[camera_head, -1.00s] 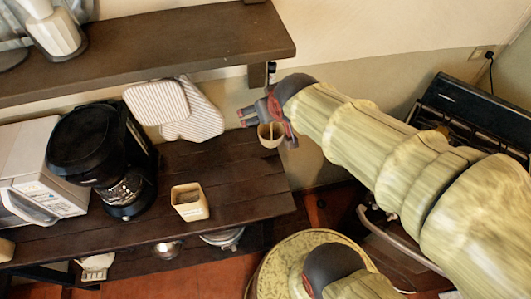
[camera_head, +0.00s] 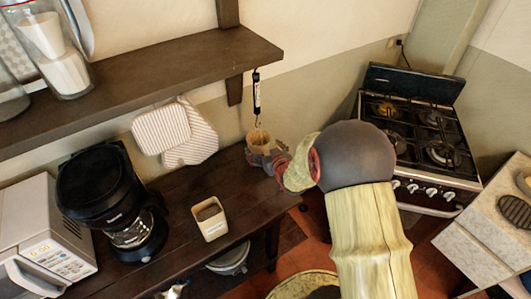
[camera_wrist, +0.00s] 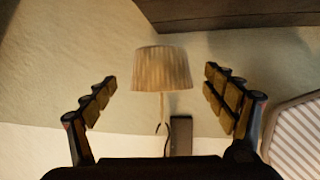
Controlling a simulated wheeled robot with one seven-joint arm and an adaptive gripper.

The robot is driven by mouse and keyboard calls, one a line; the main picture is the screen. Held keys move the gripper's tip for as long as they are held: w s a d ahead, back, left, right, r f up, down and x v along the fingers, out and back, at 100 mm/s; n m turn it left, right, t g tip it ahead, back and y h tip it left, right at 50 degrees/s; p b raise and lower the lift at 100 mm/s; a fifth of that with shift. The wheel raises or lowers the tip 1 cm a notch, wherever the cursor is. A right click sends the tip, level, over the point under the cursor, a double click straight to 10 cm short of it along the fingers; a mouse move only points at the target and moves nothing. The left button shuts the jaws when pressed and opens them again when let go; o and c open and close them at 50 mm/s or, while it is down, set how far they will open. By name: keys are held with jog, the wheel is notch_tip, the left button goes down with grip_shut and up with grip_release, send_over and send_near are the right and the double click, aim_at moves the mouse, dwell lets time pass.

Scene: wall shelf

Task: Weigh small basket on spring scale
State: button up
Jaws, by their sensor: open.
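The small tan basket (camera_head: 259,141) appears to hang upright from the spring scale (camera_head: 257,95), a dark, slim scale with a pale face under the shelf end. In the wrist view the basket (camera_wrist: 161,70) shows upside down, with its thin handle and a hook below it in the picture. My gripper (camera_head: 256,160) is beside the basket, just under and in front of it in the head view. In the wrist view its two fingers (camera_wrist: 160,90) are spread on either side of the basket with gaps between. The scale's reading is too small to tell.
The shelf (camera_head: 140,75) juts out above, with a bracket (camera_head: 234,90) beside the scale. The bench (camera_head: 180,190) below holds a square container (camera_head: 210,219), a coffee maker (camera_head: 110,205) and a microwave (camera_head: 42,235). Striped mitts (camera_head: 175,130) hang on the wall. A stove (camera_head: 430,140) stands right.

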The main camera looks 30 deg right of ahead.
aim_at(256, 136)
jog(key=shift+b+x, duration=0.5)
jog(key=shift+x, duration=2.3)
jog(key=shift+c, duration=1.2)
jog(key=c, duration=1.1)
jog(key=shift+r, duration=0.15)
jog(key=shift+d+r+p, duration=0.1)
jog(key=shift+r+p, duration=0.2)
jog(key=shift+r, duration=0.2)
jog(key=shift+r, duration=0.2)
jog(key=shift+f+b, duration=0.15)
jog(key=shift+b, duration=0.15)
